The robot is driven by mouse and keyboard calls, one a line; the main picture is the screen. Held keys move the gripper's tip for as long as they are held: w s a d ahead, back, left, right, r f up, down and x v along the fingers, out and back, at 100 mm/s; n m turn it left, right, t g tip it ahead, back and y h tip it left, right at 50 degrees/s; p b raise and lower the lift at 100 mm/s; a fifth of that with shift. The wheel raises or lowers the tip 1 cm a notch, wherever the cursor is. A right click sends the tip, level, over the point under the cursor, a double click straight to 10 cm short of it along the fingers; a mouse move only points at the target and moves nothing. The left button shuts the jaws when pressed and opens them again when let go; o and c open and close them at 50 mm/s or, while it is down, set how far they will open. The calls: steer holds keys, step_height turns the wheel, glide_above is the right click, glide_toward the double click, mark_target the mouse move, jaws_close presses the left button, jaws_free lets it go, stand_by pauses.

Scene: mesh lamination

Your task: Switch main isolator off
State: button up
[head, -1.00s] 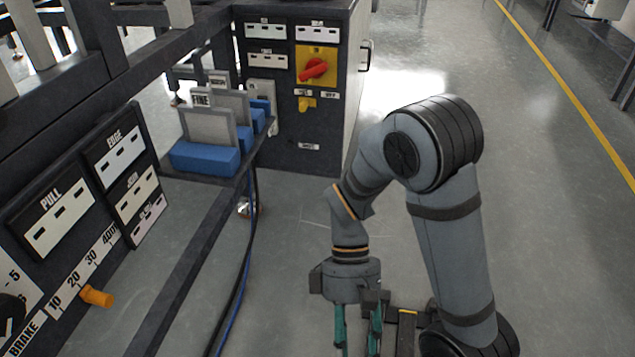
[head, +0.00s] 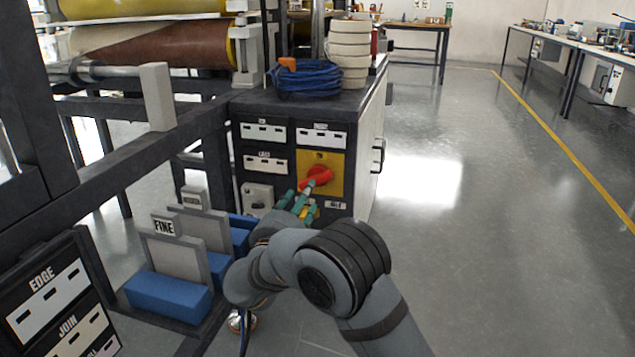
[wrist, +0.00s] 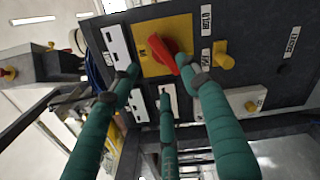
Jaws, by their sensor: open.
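The main isolator is a red rotary handle (head: 318,177) on a yellow plate (head: 334,160) on the front of the dark cabinet. In the wrist view the red handle (wrist: 161,53) lies just beyond my fingertips, between the left and right fingers.
A small yellow knob (wrist: 223,60) sits beside the isolator plate. A blue cable coil (head: 305,80) and a stack of pale rolls (head: 349,55) rest on the cabinet top. Blue holders (head: 168,296) stand on a shelf at left. Floor to the right is clear.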

mark_target(315, 178)
steer(key=shift+m, duration=0.5)
steer(key=w, duration=0.3)
steer(key=w+d+b, duration=0.1)
steer(key=w, duration=0.2)
steer(key=w+d+b, duration=0.1)
steer(key=w, duration=0.3)
steer(key=shift+w+d+f, duration=0.1)
steer(key=shift+d, duration=0.05)
steer(key=shift+c, duration=0.3)
jaws_close()
